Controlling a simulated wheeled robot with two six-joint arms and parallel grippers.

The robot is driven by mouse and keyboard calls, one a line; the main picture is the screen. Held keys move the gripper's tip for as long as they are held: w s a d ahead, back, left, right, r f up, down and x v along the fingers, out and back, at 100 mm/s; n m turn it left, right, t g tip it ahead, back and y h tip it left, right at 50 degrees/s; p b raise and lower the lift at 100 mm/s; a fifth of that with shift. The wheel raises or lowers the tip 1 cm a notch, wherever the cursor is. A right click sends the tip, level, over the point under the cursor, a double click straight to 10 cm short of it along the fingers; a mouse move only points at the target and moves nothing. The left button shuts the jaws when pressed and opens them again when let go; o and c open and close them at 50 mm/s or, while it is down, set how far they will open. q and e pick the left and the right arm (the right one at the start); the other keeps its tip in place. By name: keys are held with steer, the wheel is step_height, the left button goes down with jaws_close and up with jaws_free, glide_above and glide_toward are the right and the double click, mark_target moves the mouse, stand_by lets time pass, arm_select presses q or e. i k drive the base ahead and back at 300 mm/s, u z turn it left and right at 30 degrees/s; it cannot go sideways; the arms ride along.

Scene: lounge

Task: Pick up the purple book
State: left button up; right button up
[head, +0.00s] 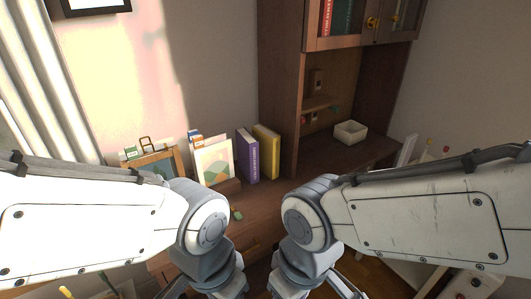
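The purple book (247,155) stands upright on the wooden desk, between a white card with a picture on its left and a yellow book (267,152) on its right. My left arm and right arm come in from the two sides and reach the lower middle of the head view. Both wrists are in front of the desk, below and nearer than the book. Parts of both grippers show at the bottom edge, but their fingertips are cut off or hidden. No gripper touches the purple book.
A framed picture (160,164) and the white card (214,162) stand left of the book. A tall wooden cabinet (281,90) rises close on the right. A small green object (237,215) lies near the desk's front.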

mark_target(247, 145)
steer(key=z, duration=1.15)
steer(key=i, duration=0.85)
steer(key=u, duration=2.2)
steer(key=i, duration=0.5)
steer(key=u, duration=0.1)
